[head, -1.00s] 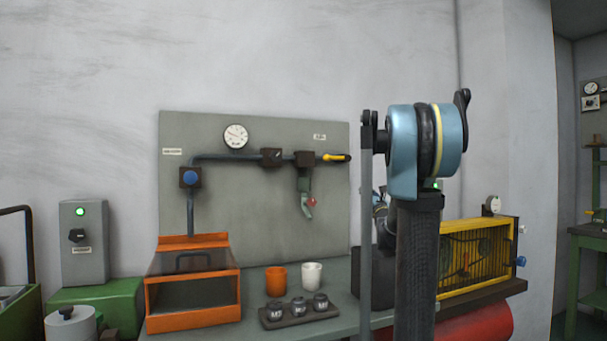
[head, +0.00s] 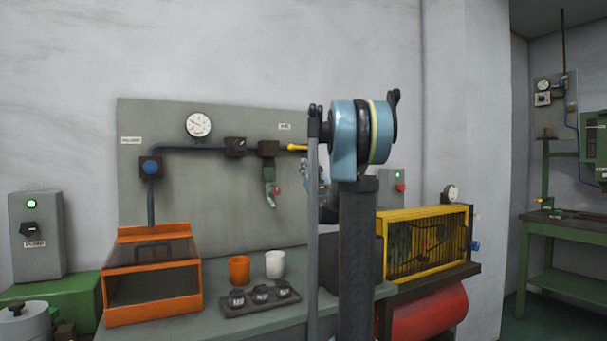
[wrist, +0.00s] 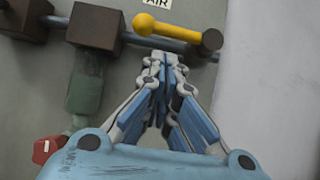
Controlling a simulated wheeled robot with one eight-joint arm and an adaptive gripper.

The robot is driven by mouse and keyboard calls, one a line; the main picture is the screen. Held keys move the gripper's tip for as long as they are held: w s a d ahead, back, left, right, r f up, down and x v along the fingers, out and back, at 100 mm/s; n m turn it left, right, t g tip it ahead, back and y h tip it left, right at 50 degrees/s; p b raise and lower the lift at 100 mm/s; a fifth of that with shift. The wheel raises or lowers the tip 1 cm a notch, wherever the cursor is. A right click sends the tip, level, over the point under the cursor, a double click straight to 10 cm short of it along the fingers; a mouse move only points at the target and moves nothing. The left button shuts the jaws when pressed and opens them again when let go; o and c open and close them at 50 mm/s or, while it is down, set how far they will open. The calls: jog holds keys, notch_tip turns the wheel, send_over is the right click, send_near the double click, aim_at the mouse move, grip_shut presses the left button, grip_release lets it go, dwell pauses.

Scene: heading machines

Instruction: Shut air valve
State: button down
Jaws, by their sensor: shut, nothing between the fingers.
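The air valve has a yellow lever (wrist: 172,31) that shows in the wrist view. It lies nearly along the blue-grey pipe, from a round knob at the left to a dark block (wrist: 212,40) at the right. An AIR label (wrist: 158,8) sits above it. In the head view the yellow lever (head: 297,147) is partly hidden by my arm. My gripper (wrist: 163,62) is shut and empty, with its tips just below the lever in the wrist picture. I cannot tell whether they touch it. In the head view my arm mostly hides the gripper.
A filter bowl (wrist: 88,90) with a red knob (wrist: 44,149) hangs left of the gripper. Below the panel, the bench holds an orange box (head: 153,307), an orange cup (head: 239,269), a white cup (head: 275,264) and a dark tray (head: 235,309). A yellow guard (head: 425,215) stands right.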

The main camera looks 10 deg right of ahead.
aim_at(301, 148)
jog(key=shift+x, duration=2.95)
